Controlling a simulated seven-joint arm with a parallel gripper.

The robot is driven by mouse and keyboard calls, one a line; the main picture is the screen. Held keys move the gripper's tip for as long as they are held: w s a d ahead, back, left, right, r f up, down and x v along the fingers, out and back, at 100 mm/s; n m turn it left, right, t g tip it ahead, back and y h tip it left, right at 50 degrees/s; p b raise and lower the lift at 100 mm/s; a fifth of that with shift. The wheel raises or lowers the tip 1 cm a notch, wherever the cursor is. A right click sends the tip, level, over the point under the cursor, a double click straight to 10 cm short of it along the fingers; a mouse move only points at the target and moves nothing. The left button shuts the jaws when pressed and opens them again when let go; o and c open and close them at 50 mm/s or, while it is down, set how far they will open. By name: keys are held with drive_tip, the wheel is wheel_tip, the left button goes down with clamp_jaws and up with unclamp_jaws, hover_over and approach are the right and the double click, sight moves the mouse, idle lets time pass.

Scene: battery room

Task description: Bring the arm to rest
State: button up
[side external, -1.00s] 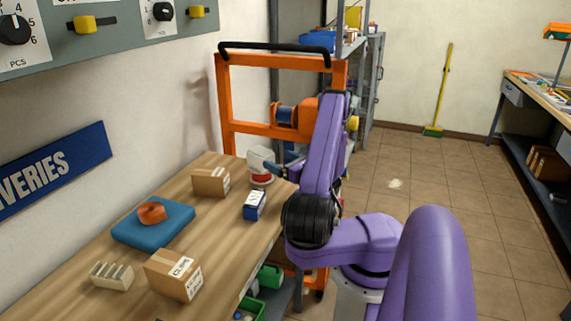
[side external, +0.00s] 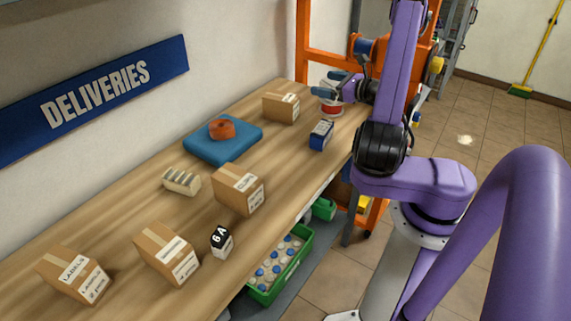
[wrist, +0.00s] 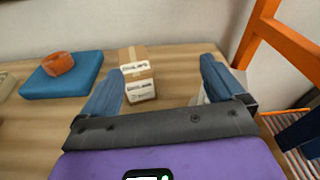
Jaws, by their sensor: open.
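My gripper (side external: 331,83) is open, with its two blue fingers spread and nothing visible between them. It is at the far end of the wooden bench (side external: 290,165), by a red and white round item (side external: 331,106); I cannot tell whether they touch. In the wrist view my gripper (wrist: 158,72) points toward a small labelled cardboard box (wrist: 138,72), which stands beyond the fingers. That box (side external: 281,107) also shows in the side view, left of my gripper. A pale object is partly hidden behind the right finger in the wrist view.
A blue pad (side external: 223,145) bears an orange ring (side external: 221,128). A blue and white box (side external: 321,135), several cartons, a slotted block (side external: 181,181) and a 6A block (side external: 221,243) stand on the bench. An orange frame (side external: 322,63) rises behind my arm.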

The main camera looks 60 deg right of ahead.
drive_tip(key=w+a+r+n+g+y, duration=0.2)
drive_tip(key=w+a+n+y, duration=0.3)
drive_tip(key=w+a, duration=0.3)
drive_tip(key=s+a+r+n+g+y, duration=0.1)
drive_tip(key=a+n+g+y, duration=0.2)
drive_tip(key=a+n+g, duration=0.65)
drive_tip(key=s+a+r+n+g+y, duration=0.2)
drive_tip(key=a+n+y, duration=0.3)
drive_tip(key=a, duration=1)
drive_tip(key=s+a+n+g+h, duration=0.6)
drive_tip(key=s+a+n, duration=0.1)
drive_tip(key=s+n, duration=0.55)
drive_tip(key=s+d+n+t+h, duration=0.1)
drive_tip(key=s+d+n+h, duration=0.1)
drive_tip(key=s+n, duration=0.5)
drive_tip(key=s+d+r+n+t+h, duration=0.1)
drive_tip(key=s+n+h, duration=0.3)
drive_tip(key=s+n, duration=0.4)
drive_tip(key=shift+s+d+r+n+t, duration=0.25)
drive_tip(key=shift+s+d+t, duration=0.2)
drive_tip(key=shift+s+t, duration=0.3)
